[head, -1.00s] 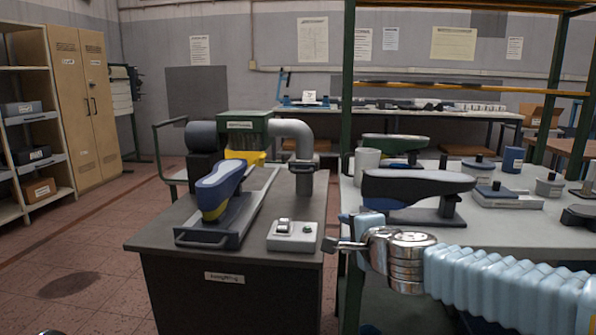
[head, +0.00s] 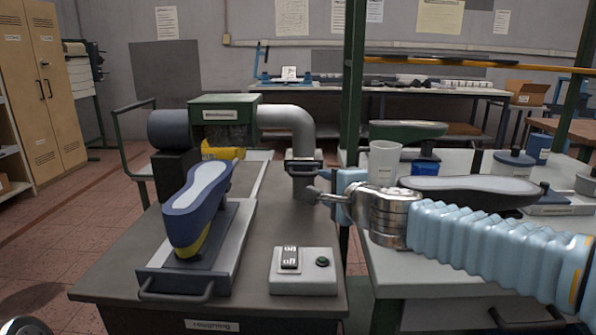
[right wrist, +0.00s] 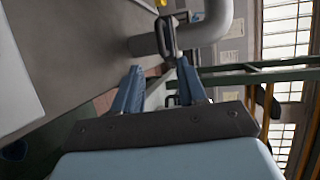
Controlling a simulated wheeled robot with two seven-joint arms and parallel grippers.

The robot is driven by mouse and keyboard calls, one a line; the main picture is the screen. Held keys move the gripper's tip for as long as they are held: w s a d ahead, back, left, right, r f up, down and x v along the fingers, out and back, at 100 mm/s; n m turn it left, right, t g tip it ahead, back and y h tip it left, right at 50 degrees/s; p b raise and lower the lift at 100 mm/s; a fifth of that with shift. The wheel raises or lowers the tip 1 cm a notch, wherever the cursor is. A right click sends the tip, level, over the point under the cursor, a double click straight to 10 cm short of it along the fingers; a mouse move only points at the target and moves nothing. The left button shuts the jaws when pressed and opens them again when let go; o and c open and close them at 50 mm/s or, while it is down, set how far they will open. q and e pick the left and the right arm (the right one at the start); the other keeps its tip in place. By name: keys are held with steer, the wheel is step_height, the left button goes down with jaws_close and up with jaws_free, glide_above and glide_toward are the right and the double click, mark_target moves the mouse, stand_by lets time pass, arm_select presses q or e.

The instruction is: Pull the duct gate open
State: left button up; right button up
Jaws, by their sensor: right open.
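The duct gate (head: 303,169) is a dark slotted plate with a loop handle on the grey vertical duct pipe (head: 303,138), at the rear right of the machine bench. In the right wrist view the gate's handle (right wrist: 166,38) stands just beyond the fingertips, near the top. My right gripper (head: 320,188) comes in from the right, close to the gate on its near right side. In the right wrist view its two blue fingers (right wrist: 164,78) are apart with nothing between them. The handle looks roughly in line with the gap. Contact does not show.
A blue shoe last (head: 197,203) sits on a grey carriage on the bench (head: 250,240). A switch box (head: 304,271) stands at the bench's front right. A green post (head: 352,90) rises behind my right gripper. The right table (head: 405,255) holds a cup and several lasts.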

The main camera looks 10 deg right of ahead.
mark_target(303, 175)
steer(key=b+x, duration=0.2)
steer(key=x, duration=1.1)
steer(key=shift+w, duration=0.1)
steer(key=shift+c, duration=0.3)
jaws_close()
